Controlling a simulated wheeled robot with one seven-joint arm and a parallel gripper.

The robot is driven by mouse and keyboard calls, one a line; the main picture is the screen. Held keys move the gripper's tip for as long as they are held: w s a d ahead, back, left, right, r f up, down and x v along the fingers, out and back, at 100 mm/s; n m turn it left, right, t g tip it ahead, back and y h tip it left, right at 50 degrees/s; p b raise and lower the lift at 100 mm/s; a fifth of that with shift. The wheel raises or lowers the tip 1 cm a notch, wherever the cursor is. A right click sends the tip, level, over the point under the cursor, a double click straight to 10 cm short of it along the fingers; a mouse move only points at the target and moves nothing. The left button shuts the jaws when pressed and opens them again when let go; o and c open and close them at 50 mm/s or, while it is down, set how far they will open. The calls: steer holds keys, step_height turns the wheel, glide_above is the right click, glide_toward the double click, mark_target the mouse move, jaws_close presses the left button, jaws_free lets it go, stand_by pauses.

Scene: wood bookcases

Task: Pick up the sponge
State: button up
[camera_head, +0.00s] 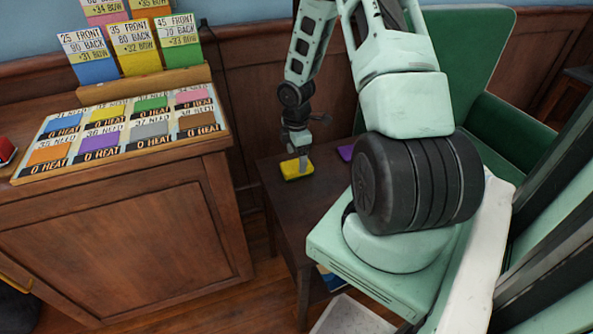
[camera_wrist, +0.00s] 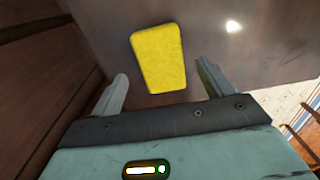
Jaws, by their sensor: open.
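A yellow sponge (camera_head: 297,170) lies flat on a small dark wood side table (camera_head: 331,196), near its left end. It also shows in the wrist view (camera_wrist: 159,58), upper middle, just beyond the two fingers. My gripper (camera_head: 303,160) points down over the sponge in the head view and hides part of it. In the wrist view my gripper (camera_wrist: 160,85) is open, with one finger on each side of the sponge's near end. Nothing is held. I cannot tell the exact height of the fingertips above the table.
A purple item (camera_head: 346,152) lies on the table right of the sponge, partly hidden by my arm. A wooden cabinet (camera_head: 130,232) with coloured cards stands to the left. A green armchair (camera_head: 503,140) stands behind to the right. A wood-panelled wall (camera_head: 250,85) is close behind the table.

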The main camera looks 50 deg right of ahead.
mark_target(296, 164)
step_height(296, 164, down, 4)
steer(key=shift+r+b, duration=0.2)
steer(key=shift+b, duration=0.2)
steer(key=c, duration=1.1)
steer(key=shift+r, duration=0.1)
step_height(296, 164, up, 10)
steer(key=p, duration=0.3)
steer(key=o, duration=0.4)
steer(key=shift+c, duration=1.3)
steer(key=shift+s+a, duration=0.1)
